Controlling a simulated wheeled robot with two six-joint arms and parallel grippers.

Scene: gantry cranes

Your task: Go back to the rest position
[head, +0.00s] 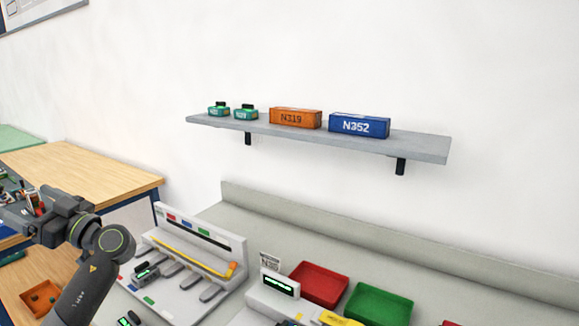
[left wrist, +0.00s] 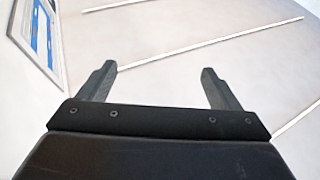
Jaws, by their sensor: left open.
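My left arm comes in from the lower left of the head view. Its gripper (head: 38,205) is raised at the left edge, in front of the wooden table. In the left wrist view the left gripper (left wrist: 160,85) is open, with its two dark fingers apart and nothing between them. Beyond the fingers that view shows a pale surface with thin lines. My right gripper is in neither view.
A grey wall shelf (head: 420,146) holds an orange N319 container (head: 296,118), a blue N352 container (head: 359,126) and two small green items. Below are a grey bench (head: 300,220), a red tray (head: 319,283) and a green tray (head: 378,303). A wooden table (head: 95,172) stands left.

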